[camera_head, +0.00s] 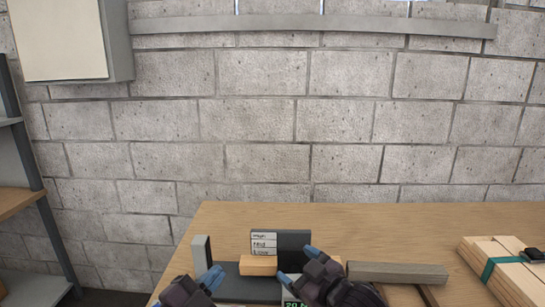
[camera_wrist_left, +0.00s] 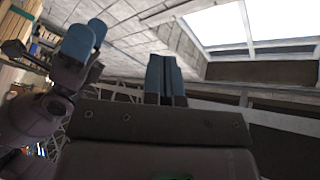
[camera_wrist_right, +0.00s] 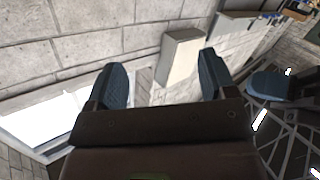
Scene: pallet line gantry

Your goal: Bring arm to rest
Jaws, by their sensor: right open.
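My left gripper (camera_head: 212,277) is at the lower left of the head view, in front of the table's near edge area. In the left wrist view its two blue fingers (camera_wrist_left: 165,78) are together with nothing seen between them. My right gripper (camera_head: 297,266) is just to the right, pointing up and toward the table. In the right wrist view its fingers (camera_wrist_right: 163,80) are wide apart and empty. The two grippers are close to each other; the left one's blue fingertips (camera_wrist_right: 268,85) show at the right of the right wrist view.
A wooden block (camera_head: 258,265) sits on a dark scale with a labelled board (camera_head: 265,243) behind it. A grey bar (camera_head: 398,272) and a strapped wooden stack (camera_head: 500,265) lie right on the table (camera_head: 350,225). A shelf (camera_head: 20,200) stands left; a block wall is behind.

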